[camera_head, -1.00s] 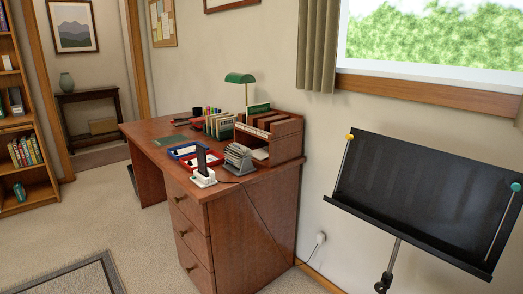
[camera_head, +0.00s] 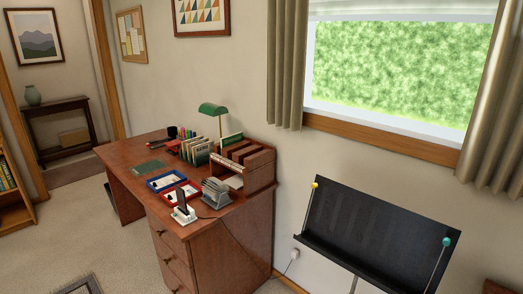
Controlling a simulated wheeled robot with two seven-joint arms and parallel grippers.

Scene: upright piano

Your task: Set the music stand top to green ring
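The music stand top (camera_head: 372,232) is a black tilted panel with a lower ledge, at the lower right below the window. A rod with a yellow knob (camera_head: 314,184) runs along its left side. A rod with a teal-green knob (camera_head: 446,241) runs along its right side. Part of the stand's pole (camera_head: 354,284) shows below the ledge, and the rest is cut off by the bottom edge. I cannot make out a green ring on the pole. Neither of my grippers is in view.
A wooden desk (camera_head: 222,246) stands left of the music stand, with a green lamp (camera_head: 214,110), trays and files on it. A cord runs to a wall plug (camera_head: 294,254). Carpet (camera_head: 120,255) is open at the lower left. A brown object (camera_head: 498,287) shows at the lower right corner.

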